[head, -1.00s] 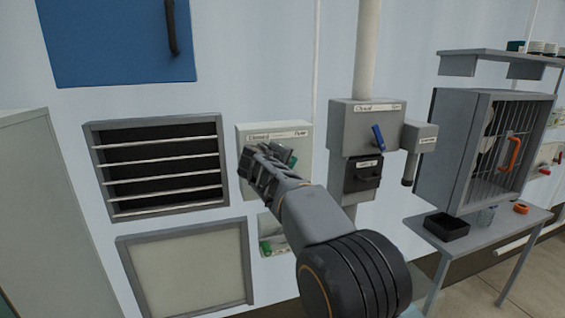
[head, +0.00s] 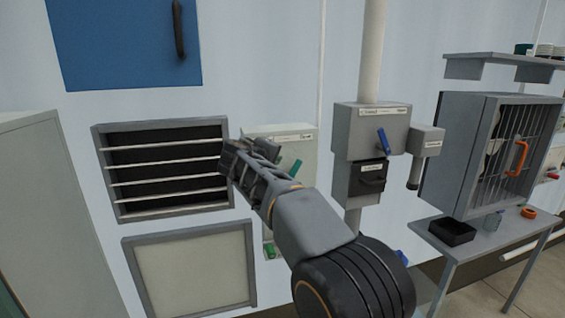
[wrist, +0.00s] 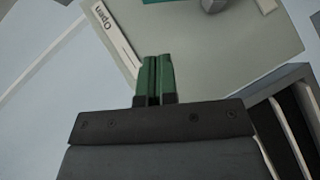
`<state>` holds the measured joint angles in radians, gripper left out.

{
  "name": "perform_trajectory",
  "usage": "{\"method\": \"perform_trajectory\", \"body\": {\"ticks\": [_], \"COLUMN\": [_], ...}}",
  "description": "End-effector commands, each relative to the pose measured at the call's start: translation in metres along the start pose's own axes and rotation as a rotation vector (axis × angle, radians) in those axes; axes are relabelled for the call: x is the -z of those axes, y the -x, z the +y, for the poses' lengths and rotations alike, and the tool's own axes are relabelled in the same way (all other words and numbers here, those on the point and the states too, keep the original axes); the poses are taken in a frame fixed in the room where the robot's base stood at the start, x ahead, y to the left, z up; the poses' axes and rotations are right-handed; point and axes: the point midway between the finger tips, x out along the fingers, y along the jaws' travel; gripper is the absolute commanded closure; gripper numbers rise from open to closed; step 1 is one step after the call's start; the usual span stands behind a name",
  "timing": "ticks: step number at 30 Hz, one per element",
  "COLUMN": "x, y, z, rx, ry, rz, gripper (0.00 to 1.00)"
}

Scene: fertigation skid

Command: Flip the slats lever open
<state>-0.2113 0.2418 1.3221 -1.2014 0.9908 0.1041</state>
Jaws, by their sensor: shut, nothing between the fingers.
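The pale grey control box (head: 302,146) is on the wall right of the slatted vent, partly hidden by my gripper. Its green lever (head: 292,169) slants up to the right in the head view. A green piece (wrist: 172,2), likely this lever, is cut off at the top of the wrist view. The box carries a label, and "Open" (wrist: 112,38) reads at the wrist view's left. The vent's slats (head: 165,168) lie nearly flat with dark gaps between. My gripper (head: 230,156) is shut and empty, its tips overlapping the vent's right edge and box's left side; contact cannot be told.
A grey box with a blue lever (head: 383,141) stands on a pipe to the right. A framed panel (head: 190,268) is below the vent. A blue cabinet door (head: 128,42) is above.

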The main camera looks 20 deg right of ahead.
Motion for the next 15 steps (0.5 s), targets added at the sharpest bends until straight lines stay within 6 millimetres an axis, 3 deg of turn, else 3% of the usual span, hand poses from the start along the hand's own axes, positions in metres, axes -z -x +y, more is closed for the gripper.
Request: {"method": "perform_trajectory", "body": {"ticks": [6, 15], "x": [-0.001, -0.001], "y": [0.04, 0.068], "z": [0.0, 0.003], "rx": [0.0, 0.0], "ry": [0.0, 0.0], "rz": [0.003, 0.001], "gripper": [1.0, 1.0]}}
